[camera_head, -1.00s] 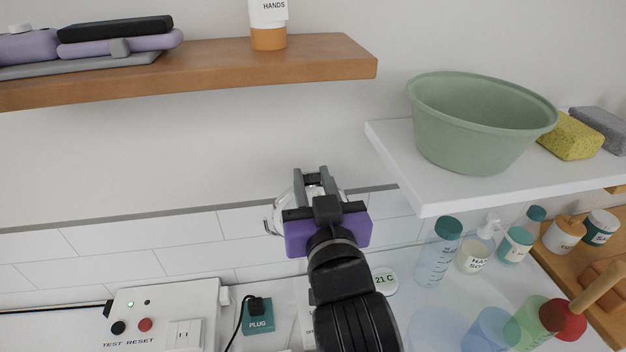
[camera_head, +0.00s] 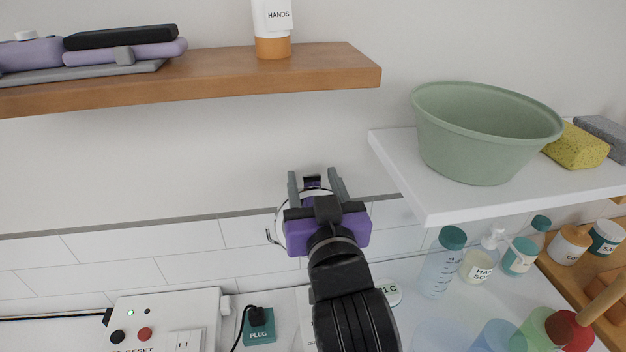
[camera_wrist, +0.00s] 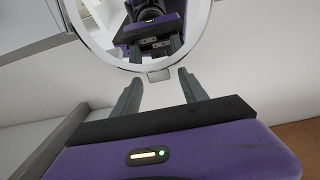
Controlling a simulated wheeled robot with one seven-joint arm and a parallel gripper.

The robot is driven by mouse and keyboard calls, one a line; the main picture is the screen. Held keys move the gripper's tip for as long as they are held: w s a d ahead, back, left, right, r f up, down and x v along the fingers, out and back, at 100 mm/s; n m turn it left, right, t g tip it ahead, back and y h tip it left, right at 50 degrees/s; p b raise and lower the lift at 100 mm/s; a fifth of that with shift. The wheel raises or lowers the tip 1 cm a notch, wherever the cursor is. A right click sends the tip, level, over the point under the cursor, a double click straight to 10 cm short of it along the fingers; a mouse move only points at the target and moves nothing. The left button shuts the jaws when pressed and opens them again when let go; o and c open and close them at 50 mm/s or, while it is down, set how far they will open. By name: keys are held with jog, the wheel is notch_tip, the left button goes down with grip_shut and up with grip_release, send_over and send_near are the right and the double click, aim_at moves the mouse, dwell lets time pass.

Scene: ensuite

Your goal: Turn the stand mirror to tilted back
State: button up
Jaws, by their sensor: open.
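The round stand mirror (camera_wrist: 91,36) fills the top of the wrist view, with a pale rim and a small tab (camera_wrist: 159,75) on the rim edge nearest my gripper. Its glass reflects my purple gripper. My gripper (camera_wrist: 160,86) is open, its two grey fingers spread with the tab in line between them; neither finger clearly touches it. In the head view my gripper (camera_head: 314,178) covers most of the mirror, and only part of the rim (camera_head: 281,218) shows at its left. The mirror's stand and exact tilt are hidden.
A wooden shelf (camera_head: 200,80) is above left. A white shelf (camera_head: 400,160) with a green basin (camera_head: 485,135) is close on the right. Bottles (camera_head: 440,262) and cups stand below it. A white switch box (camera_head: 165,310) and a plug (camera_head: 258,325) are at lower left.

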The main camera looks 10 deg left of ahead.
jog(key=b+v, duration=0.1)
jog(key=v, duration=0.6)
jog(key=shift+s, duration=0.1)
